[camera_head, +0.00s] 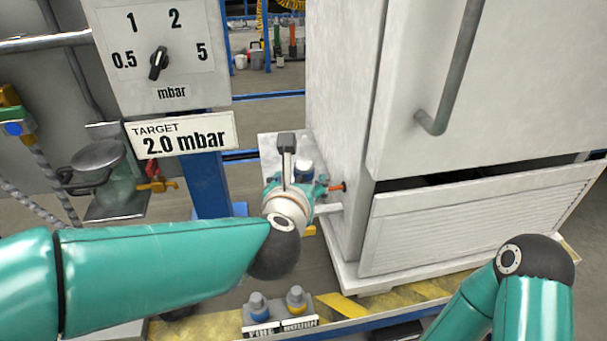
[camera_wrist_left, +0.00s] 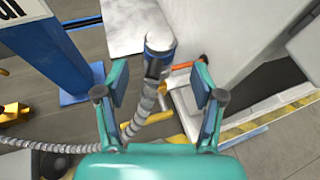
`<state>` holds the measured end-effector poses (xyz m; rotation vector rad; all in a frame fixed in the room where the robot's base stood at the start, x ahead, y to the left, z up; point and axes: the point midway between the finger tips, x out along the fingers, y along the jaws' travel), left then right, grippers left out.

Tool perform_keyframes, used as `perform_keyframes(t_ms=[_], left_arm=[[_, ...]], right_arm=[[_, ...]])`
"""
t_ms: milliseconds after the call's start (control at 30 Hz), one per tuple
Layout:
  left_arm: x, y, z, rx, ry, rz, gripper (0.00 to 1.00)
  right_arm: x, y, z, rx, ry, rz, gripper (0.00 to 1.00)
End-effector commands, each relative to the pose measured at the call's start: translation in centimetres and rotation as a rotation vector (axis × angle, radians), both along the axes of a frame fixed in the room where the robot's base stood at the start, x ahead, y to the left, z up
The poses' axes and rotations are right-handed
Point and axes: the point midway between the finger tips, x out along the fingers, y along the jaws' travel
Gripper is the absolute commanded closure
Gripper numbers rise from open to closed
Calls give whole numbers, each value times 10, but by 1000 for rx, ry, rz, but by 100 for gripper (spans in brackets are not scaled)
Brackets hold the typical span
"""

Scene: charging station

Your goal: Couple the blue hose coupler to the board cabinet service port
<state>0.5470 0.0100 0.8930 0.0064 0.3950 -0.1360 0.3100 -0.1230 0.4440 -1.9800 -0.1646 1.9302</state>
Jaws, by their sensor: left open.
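The coupler with a blue band (camera_wrist_left: 158,45) stands at the end of a grey ribbed hose (camera_wrist_left: 147,105) in the left wrist view. A blue part of it (camera_head: 304,172) shows in the head view, largely hidden by my gripper. My left gripper (camera_wrist_left: 158,88) is open, with one finger on each side of the hose below the coupler; I cannot tell whether either touches. It also shows in the head view (camera_head: 303,187). An orange fitting with a dark end (camera_head: 337,187) sticks out beside the white cabinet (camera_head: 338,120), close to the coupler. My right gripper is out of view.
A pale shelf (camera_wrist_left: 108,30) lies beside the blue post (camera_head: 208,185). Left are a dial panel (camera_head: 158,62), a "TARGET 2.0 mbar" sign (camera_head: 182,134) and a yellow valve handle (camera_head: 157,185). FINE and ROUGH knobs (camera_head: 296,300) stand low in front.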

Motion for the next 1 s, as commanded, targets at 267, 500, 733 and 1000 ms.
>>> perform_keyframes(t_ms=[267, 500, 733, 1000], left_arm=[[-42, 5, 18, -2, -3, 0, 32], [-51, 7, 21, 0, 0, 0, 32], [-50, 7, 21, 0, 0, 1, 32], [-50, 8, 21, 0, 0, 2, 32]], right_arm=[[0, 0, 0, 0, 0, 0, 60], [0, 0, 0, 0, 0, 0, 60], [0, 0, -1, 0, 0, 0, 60], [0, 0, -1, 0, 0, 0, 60]])
